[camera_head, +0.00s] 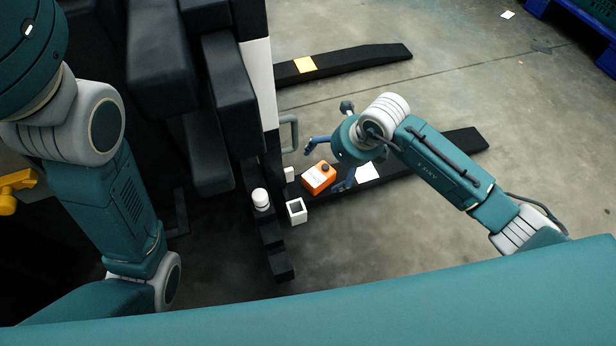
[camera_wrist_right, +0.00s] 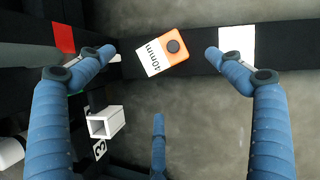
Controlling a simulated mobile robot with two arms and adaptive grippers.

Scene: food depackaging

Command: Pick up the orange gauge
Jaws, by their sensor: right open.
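The third finger is at the bottom middle. My left arm is at the left; its gripper is out of view.
A white hollow square block (camera_head: 297,221) and a white cylinder (camera_head: 261,196) stand close left of the gauge. A black upright frame (camera_head: 235,90) with a grey handle (camera_head: 293,135) rises at left. A white patch (camera_head: 367,172) lies on the beam. Open floor lies at right.

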